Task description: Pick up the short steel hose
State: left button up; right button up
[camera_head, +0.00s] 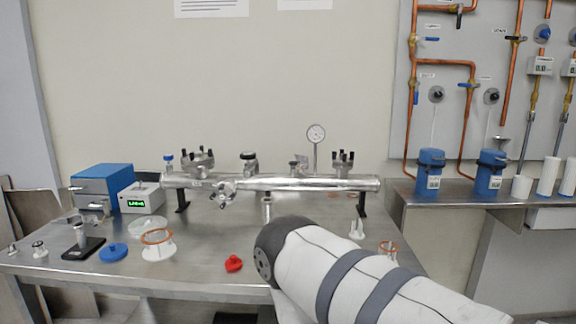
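I cannot make out for certain which piece is the short steel hose. A small metal piece (222,194) hangs at the front of the long horizontal steel tube (290,184), and a short upright metal piece (267,208) stands below that tube. Small metal fittings (39,249) lie at the bench's left end. A thick white arm link of mine with grey bands comes in from the lower right and covers part of the bench's front right. Neither gripper shows, so their hold on anything is hidden.
The steel bench (200,272) also bears a blue box (101,189), a white display unit (141,199), a blue disc (113,252), white ring parts (158,247) and a red part (233,264). Blue canisters (430,172) stand on the right shelf. The front centre-left is fairly clear.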

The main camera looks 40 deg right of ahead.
aim_at(268, 205)
jog(key=z, duration=1.3)
